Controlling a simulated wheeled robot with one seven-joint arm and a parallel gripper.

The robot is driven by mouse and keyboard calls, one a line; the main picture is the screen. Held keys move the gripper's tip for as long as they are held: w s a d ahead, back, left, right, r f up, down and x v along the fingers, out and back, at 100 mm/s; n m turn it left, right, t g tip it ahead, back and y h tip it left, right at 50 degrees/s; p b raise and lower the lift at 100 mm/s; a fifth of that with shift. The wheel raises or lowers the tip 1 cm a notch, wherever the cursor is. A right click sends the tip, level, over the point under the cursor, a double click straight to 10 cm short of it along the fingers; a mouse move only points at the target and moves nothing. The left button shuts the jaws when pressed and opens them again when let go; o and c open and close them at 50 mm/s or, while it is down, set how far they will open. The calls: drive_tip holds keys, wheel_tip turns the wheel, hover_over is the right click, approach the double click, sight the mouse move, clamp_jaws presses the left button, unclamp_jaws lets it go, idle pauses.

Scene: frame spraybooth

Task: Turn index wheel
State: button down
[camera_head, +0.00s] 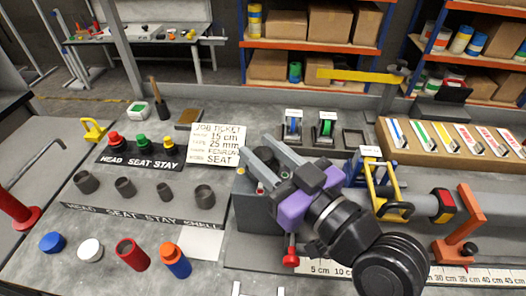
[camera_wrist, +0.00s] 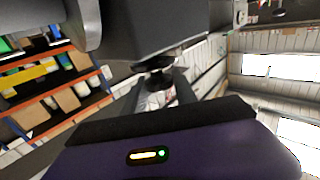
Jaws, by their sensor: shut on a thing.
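My gripper (camera_head: 257,158), with its purple body, reaches to the left end of the long grey fixture (camera_head: 342,196) in the head view. Its two grey fingers are shut on a small dark knob (camera_wrist: 158,80), which shows between the fingertips in the wrist view. The knob sits against a large dark grey body (camera_wrist: 145,25) that fills the top of that view. I cannot tell how much of the index wheel this knob is; my gripper and arm hide most of that end in the head view. A grey block (camera_head: 247,210) with small coloured buttons stands just below the fingers.
A job ticket (camera_head: 218,144) stands left of my gripper. Coloured knobs (camera_head: 140,150) and several dark cups (camera_head: 125,187) are farther left. A yellow-and-blue clamp (camera_head: 383,185) and an orange bracket (camera_head: 461,226) stand to the right. A red ball knob (camera_head: 291,257) is close below my wrist.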

drive_tip(key=c, duration=1)
unclamp_jaws()
drive_tip(key=shift+c, duration=0.2)
drive_tip(key=b+v, duration=0.1)
drive_tip(key=v, duration=0.6)
drive_tip(key=shift+s+d, duration=0.25)
drive_tip(key=shift+f, duration=0.1)
